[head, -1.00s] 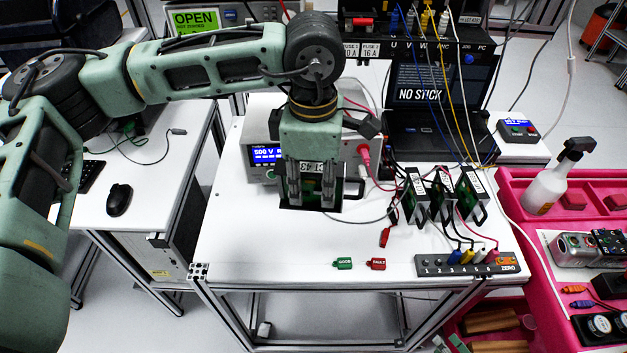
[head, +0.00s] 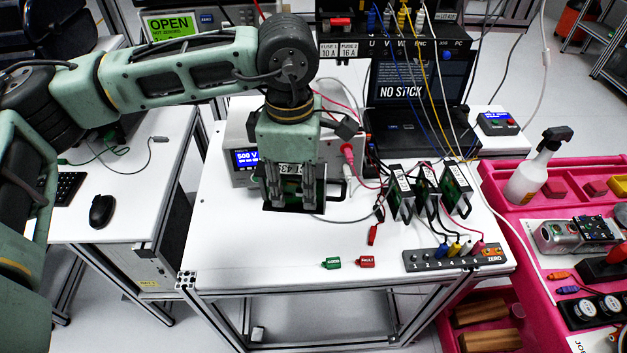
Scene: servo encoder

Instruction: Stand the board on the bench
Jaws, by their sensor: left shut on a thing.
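My left gripper (head: 289,197) comes down from above at the back middle of the white bench (head: 275,237). It is shut on a green board (head: 318,191) with a dark frame, mostly hidden behind the fingers. The board looks upright, with its lower edge at or just above the bench top; I cannot tell whether it touches. Three similar boards in dark frames stand in a row to the right: one nearest the gripper (head: 401,196), a middle one (head: 427,187) and a right one (head: 457,191). My right gripper is not in view.
A power supply reading 500 V (head: 246,160) stands close behind and left of the gripper. Green (head: 331,263) and red (head: 366,262) tags lie in front. A grey socket strip (head: 455,258) is at front right. Cables hang over the bench. The front-left bench is clear.

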